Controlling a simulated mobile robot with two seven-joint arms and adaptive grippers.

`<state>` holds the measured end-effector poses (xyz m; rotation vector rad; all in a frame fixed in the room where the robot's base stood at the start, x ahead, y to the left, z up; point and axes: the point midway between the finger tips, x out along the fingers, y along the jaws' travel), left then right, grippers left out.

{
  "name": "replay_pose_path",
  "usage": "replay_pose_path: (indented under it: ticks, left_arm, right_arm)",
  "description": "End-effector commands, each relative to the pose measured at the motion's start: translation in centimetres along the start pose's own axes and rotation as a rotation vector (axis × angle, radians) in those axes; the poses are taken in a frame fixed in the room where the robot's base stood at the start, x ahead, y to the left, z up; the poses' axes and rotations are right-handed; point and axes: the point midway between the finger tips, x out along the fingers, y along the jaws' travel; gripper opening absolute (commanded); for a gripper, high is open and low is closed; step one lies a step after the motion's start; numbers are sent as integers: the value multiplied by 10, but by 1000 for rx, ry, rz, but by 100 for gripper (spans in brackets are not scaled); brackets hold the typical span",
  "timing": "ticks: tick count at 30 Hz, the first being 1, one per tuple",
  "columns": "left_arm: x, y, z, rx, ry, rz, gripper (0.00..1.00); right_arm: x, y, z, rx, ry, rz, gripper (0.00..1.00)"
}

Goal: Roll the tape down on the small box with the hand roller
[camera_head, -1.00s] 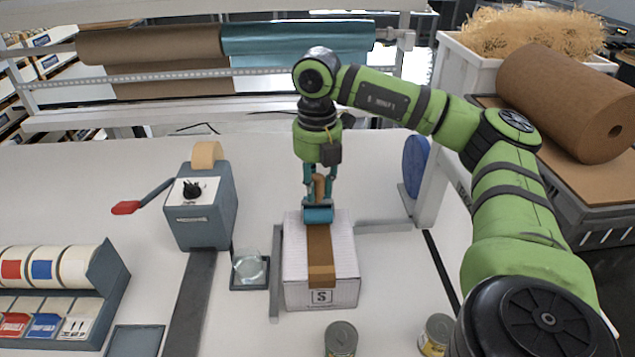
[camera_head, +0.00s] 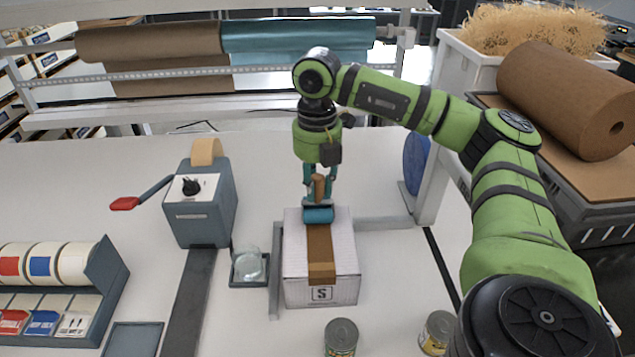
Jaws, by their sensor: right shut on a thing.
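The small white box (camera_head: 341,265) stands on the table with an S label on its front face. A strip of brown tape (camera_head: 321,252) runs along the middle of its top and folds over the front edge. My right gripper (camera_head: 319,184) is shut on the brown handle of the hand roller (camera_head: 318,214). The teal roller drum is at the far end of the box top, over the tape; I cannot tell if it presses on it. The far end of the tape is hidden behind the roller. My left gripper is not in view.
A tape dispenser (camera_head: 203,213) with a red-handled lever stands left of the box. A small dish (camera_head: 249,268) lies between them. Grey guide rails (camera_head: 275,270) border the box. Two cans (camera_head: 341,337) stand in front. A label rack (camera_head: 60,290) is at left.

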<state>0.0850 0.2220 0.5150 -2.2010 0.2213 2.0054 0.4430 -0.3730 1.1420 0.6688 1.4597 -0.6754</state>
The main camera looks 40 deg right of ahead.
Motion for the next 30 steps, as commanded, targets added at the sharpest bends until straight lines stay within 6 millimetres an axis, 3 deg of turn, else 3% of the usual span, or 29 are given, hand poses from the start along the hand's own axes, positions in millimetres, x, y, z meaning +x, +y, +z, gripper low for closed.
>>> replay_pose_path:
  ticks: [30]
  left_arm:
    - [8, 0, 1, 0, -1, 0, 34]
  right_arm:
    - [-1, -7, -42, 0, 2, -3, 4]
